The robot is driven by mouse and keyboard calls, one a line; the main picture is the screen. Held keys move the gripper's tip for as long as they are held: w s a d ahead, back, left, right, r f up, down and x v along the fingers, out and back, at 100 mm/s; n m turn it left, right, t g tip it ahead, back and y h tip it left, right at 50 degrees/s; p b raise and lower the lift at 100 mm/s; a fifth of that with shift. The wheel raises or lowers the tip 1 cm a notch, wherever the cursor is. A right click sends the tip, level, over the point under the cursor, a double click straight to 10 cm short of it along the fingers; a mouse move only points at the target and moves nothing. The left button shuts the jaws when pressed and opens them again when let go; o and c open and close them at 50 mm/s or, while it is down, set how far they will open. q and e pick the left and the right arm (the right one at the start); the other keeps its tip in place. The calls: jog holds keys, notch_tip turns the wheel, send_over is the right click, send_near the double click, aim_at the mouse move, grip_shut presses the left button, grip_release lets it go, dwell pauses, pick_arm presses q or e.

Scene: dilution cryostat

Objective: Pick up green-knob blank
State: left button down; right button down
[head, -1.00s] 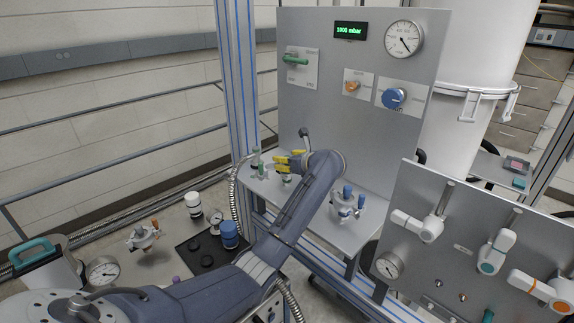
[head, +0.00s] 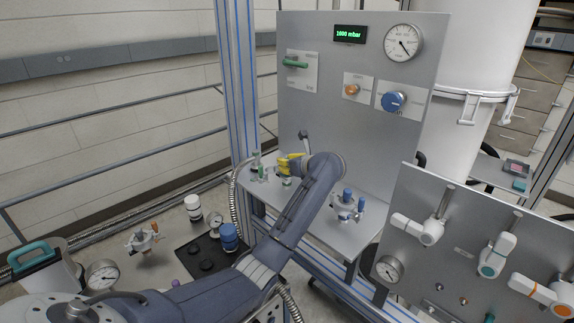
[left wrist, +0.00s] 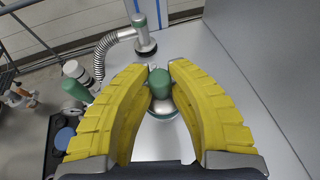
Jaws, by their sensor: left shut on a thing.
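The green-knob blank (left wrist: 161,98) shows in the left wrist view as a green knob on a round metal base, standing on the grey shelf. My left gripper (head: 290,164) has its yellow fingers shut on the green knob, one on each side, with their tips near its top. In the head view the fingers and wrist cover most of the blank, and only a little green and metal (head: 287,183) shows below them. The blank's base appears to be still at shelf level. My right gripper is not in view.
A blue-knob fitting (head: 346,206) stands to the right on the shelf (head: 325,228). The upright panel (head: 330,105) rises behind the gripper. A valve panel (head: 455,255) is at the right.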

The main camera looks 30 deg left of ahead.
pick_arm(q)
notch_tip(320, 180, up, 20)
dwell(0.6)
jog(key=shift+d+f, duration=0.1)
dwell(0.5)
